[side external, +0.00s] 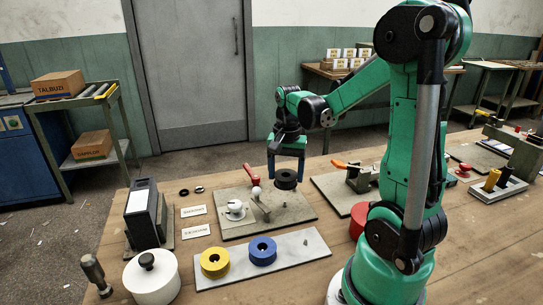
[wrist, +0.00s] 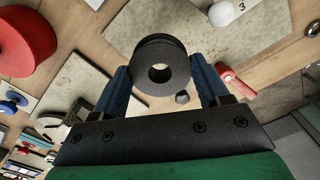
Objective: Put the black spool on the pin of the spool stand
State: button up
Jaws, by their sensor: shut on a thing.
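The black spool (side external: 286,180) is a short dark cylinder with a hole through its middle. My gripper (side external: 286,168) is shut on it, with a blue finger on either side. In the side view the spool appears above the grey base plate (side external: 300,213); the height of any gap is hard to judge. In the wrist view the spool (wrist: 160,50) sits between the fingertips, its round face and open hole toward the camera. A small dark stub (wrist: 182,97) shows on the plate beside it. I cannot clearly pick out the pin of the spool stand.
The plate carries a red lever (side external: 251,171) and a white knob (side external: 235,207). In front, a pale board holds a yellow spool (side external: 214,262) and a blue spool (side external: 262,251). A white lidded pot (side external: 152,281) and a dark box (side external: 145,212) stand left. An orange-handled clamp (side external: 360,176) is right.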

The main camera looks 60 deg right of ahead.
aim_at(285, 202)
jog(key=shift+f, duration=2.2)
jog(key=shift+f, duration=1.05)
dwell(0.7)
jog(key=o, duration=1.2)
jog(key=shift+o, duration=0.2)
jog(key=shift+r, duration=2.8)
jog(key=w+a+r+n+t, duration=0.1)
jog(key=a+r+n+t, duration=0.2)
jog(key=a+n, duration=0.4)
jog(key=w+a+r+n+t, duration=0.1)
jog(key=a+r+n+t, duration=0.2)
jog(key=a+n, duration=0.5)
jog(key=a+t, duration=0.1)
jog(key=a, duration=0.2)
jog(key=shift+w+r, duration=0.2)
jog(key=shift+w, duration=0.15)
